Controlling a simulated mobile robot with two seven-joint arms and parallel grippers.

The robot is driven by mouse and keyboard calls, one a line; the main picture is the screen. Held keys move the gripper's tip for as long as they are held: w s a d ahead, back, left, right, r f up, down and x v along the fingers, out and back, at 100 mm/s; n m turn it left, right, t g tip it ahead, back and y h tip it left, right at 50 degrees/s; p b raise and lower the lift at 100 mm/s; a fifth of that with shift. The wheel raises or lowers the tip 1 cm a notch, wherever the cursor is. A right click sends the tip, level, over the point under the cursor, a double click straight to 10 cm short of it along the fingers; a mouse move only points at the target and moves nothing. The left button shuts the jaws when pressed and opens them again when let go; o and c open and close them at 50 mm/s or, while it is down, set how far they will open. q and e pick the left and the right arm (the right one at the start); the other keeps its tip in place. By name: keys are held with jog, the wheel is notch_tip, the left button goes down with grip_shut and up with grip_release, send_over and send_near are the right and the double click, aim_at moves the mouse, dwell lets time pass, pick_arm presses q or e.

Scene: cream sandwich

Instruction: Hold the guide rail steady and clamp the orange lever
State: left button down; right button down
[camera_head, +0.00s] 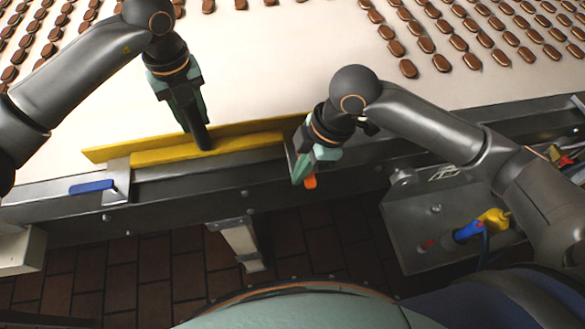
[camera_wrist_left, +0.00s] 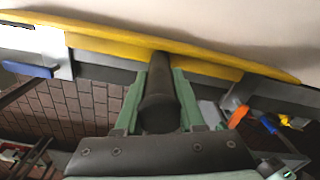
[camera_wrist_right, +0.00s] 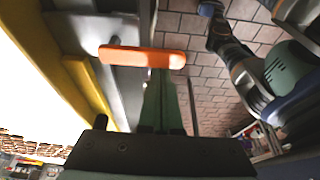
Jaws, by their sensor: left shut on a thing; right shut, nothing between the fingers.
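The yellow guide rail (camera_head: 240,143) lies along the near edge of the conveyor. It also crosses the top of the left wrist view (camera_wrist_left: 110,46). My left gripper (camera_head: 200,138) is shut on a black post (camera_wrist_left: 159,105) that stands at the rail's middle. The orange lever (camera_head: 310,181) is at the rail's right end and shows crosswise in the right wrist view (camera_wrist_right: 142,57). My right gripper (camera_head: 301,170) is shut and empty, its green fingertips (camera_wrist_right: 160,80) right at the lever's right part. I cannot tell if they touch it.
A blue lever (camera_head: 92,187) sits on a bracket at the rail's left end. Rows of chocolate-coated biscuits (camera_head: 455,42) lie on the pale belt (camera_head: 270,65); the belt beside the rail is bare. A metal panel with coloured connectors (camera_head: 408,222) is at lower right.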

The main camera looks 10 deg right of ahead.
aim_at(312, 177)
jog(key=shift+s+d+n+g, duration=0.1)
jog(key=shift+d+n+g, duration=0.2)
jog(key=shift+d+n, duration=0.45)
dwell(0.4)
jog(key=n, duration=0.2)
jog(key=d+n+g, duration=0.1)
jog(key=shift+d+n, duration=0.25)
jog(key=shift+n, duration=0.1)
jog(key=shift+n+h, duration=0.3)
jog(key=shift+n, duration=0.2)
jog(key=shift+w+d, duration=1.05)
jog(key=shift+d, duration=0.2)
jog(key=shift+w+d, duration=1.05)
jog(key=shift+d, duration=0.15)
jog(key=shift+w, duration=0.2)
